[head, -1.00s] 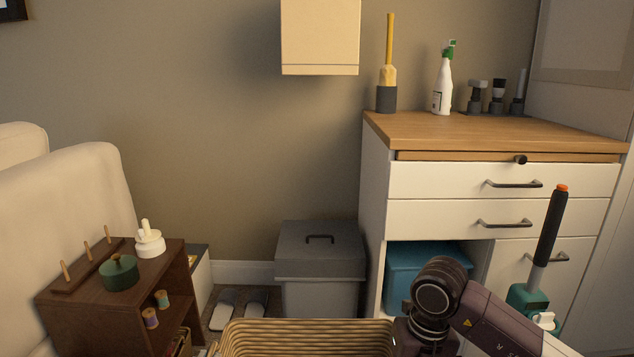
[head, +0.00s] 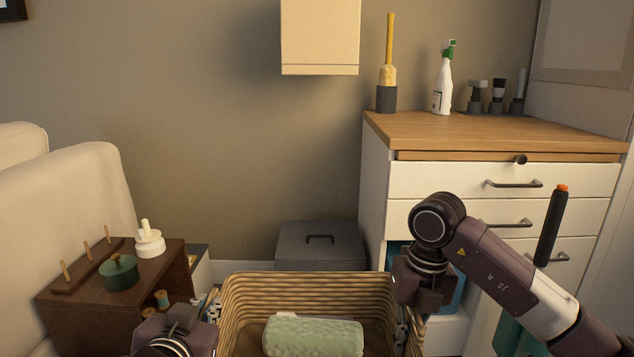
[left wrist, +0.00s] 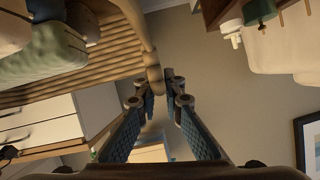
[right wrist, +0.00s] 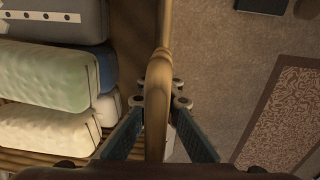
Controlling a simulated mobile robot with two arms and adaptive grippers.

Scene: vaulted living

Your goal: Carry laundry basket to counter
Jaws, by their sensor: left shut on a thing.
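The wicker laundry basket (head: 308,285) is at the bottom centre of the head view, off the floor and roughly level. A green rolled cloth (head: 313,336) lies in it; the right wrist view also shows grey and cream bundles inside. My left gripper (head: 212,308) is shut on the basket's left handle, which shows in the left wrist view (left wrist: 153,75). My right gripper (head: 402,318) is shut on the right handle, which shows between its fingers in the right wrist view (right wrist: 157,95). The wooden-topped counter (head: 470,130) stands behind and to the right.
The counter holds a brush in a holder (head: 387,95), a spray bottle (head: 443,85) and small dark-based items (head: 497,98) at its back; its front is clear. A grey lidded bin (head: 320,246) stands beside it. A dark shelf (head: 90,300) and sofa (head: 70,200) are at left.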

